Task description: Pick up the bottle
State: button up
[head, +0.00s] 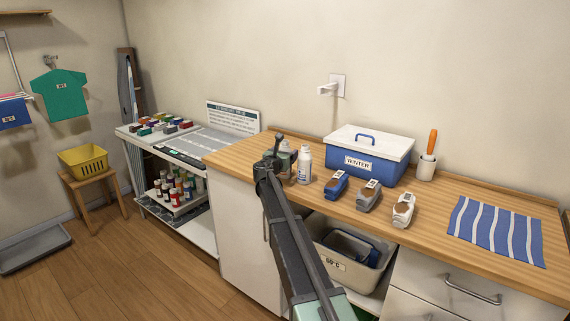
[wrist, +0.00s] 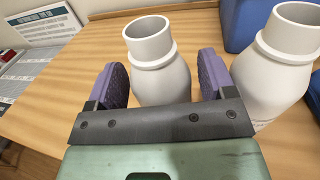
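Two pale bottles stand upright on the wooden counter. In the wrist view, one bottle (wrist: 160,75) is between the two purple finger pads of my gripper (wrist: 162,78), with narrow gaps visible on both sides. The other bottle (wrist: 278,75) stands to the right, just outside the right finger. In the head view, my gripper (head: 277,157) is at the left part of the counter and partly hides the left bottle (head: 287,148). The right bottle (head: 304,165) is in clear view, with a label. The lower bodies are hidden by my gripper in the wrist view.
A blue box with white lid (head: 368,153) stands behind, right of the bottles. A striped cloth (head: 496,229) lies at right. A bin (head: 345,262) sits below the counter (head: 440,215).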

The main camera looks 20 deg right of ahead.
jog(key=c, duration=0.9)
jog(key=shift+r, duration=0.1)
notch_tip(320, 180, up, 20)
jog(key=p, duration=2)
